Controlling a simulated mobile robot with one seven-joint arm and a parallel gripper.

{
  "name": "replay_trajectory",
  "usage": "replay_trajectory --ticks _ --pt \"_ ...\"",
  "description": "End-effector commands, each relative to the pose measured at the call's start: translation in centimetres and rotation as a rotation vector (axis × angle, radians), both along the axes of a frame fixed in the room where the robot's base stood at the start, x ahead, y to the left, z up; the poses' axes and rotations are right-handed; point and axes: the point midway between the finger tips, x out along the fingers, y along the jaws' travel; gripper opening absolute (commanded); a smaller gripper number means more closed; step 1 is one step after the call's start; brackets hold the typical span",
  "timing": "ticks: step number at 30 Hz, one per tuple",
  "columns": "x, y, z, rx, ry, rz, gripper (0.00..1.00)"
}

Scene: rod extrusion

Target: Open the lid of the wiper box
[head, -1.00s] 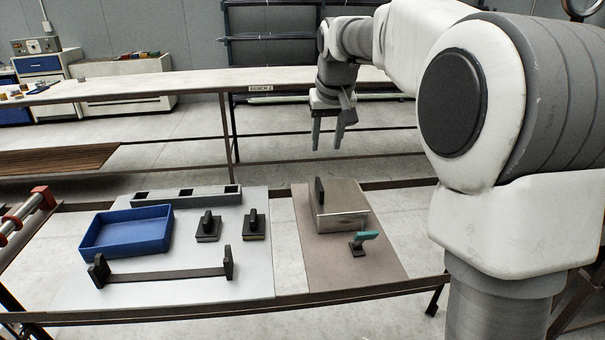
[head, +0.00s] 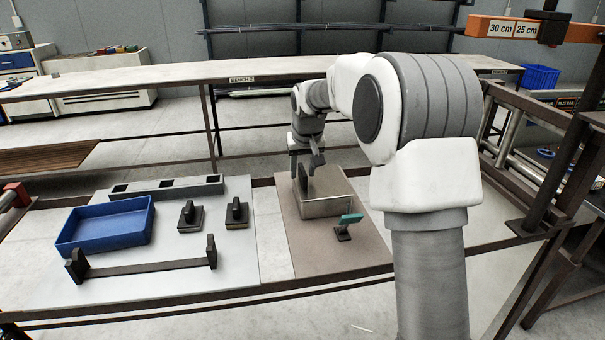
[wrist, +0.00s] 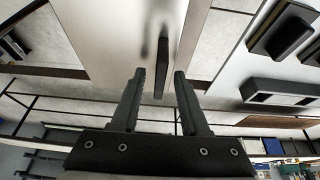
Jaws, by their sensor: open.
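The wiper box (head: 330,207) is a pale metal box on the brown mat at the right of the table in the head view. Its lid is shut, with an upright dark handle (head: 305,181) on top. My gripper (head: 303,172) is open and points down over the box, at the handle. In the wrist view the handle (wrist: 161,60) shows in line with the gap between the fingertips of my gripper (wrist: 159,73). The fingers do not grip it. How deep the handle sits between them is hard to tell.
A teal-handled tool (head: 347,226) stands on the mat (head: 300,262) close in front of the box. Left of it are two dark-handled blocks (head: 190,216), a blue tray (head: 105,226), a dark bar on end brackets (head: 145,268) and a grey slotted rail (head: 165,188).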

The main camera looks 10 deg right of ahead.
Motion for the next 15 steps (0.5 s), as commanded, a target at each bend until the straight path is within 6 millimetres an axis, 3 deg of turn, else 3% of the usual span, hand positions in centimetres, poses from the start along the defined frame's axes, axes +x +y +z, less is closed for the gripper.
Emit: replay_trajectory --ticks 12,15 --pt "0.41 0.0 -0.89 0.0 -0.002 0.001 0.45" --pt "0.4 0.0 -0.89 0.0 -0.001 0.001 0.29"
